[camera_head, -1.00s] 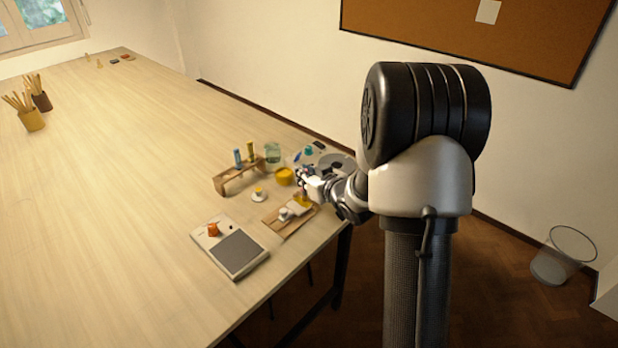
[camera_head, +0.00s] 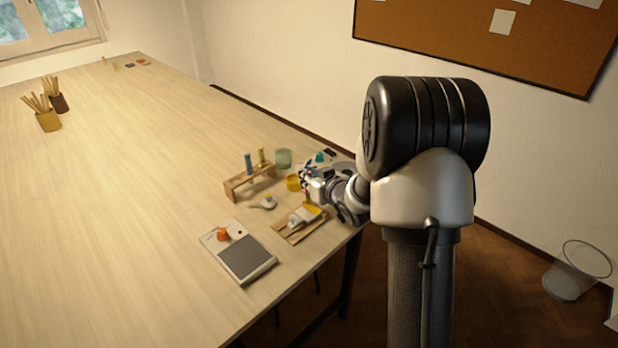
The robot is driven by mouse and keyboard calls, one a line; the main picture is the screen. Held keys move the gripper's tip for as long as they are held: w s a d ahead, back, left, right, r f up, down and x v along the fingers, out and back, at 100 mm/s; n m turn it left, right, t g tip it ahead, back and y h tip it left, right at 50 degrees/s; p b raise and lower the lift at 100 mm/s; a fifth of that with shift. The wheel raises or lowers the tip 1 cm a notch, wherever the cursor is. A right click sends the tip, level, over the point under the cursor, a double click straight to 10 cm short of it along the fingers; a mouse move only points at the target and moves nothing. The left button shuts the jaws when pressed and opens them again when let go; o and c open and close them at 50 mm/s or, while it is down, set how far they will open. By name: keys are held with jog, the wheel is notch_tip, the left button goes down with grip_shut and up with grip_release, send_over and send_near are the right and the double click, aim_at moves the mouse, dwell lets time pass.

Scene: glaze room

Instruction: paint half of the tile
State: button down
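A shallow wooden tray (camera_head: 283,233) lies near the right edge of the table. On it is a small pale tile-like piece with a yellow area (camera_head: 313,211) at its right end. A small white object (camera_head: 295,222) sits at its left part; I cannot tell whether it is on the tile or beside it. My gripper (camera_head: 307,184) is just above and behind the yellow area, partly hidden by its own wrist. A small red-orange bit (camera_head: 306,196) shows below it; I cannot tell whether it is held. The fingers are too small to read.
A yellow pot (camera_head: 292,183) and a greenish jar (camera_head: 284,158) stand close behind. A wooden rack (camera_head: 237,187) holds blue and yellow sticks. A whitish piece with a yellow spot (camera_head: 265,203) and a grey-topped board (camera_head: 246,262) lie nearby. The table's left side is mostly free.

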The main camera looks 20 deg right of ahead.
jog(key=shift+r+p, duration=2.25)
jog(key=shift+r, duration=0.8)
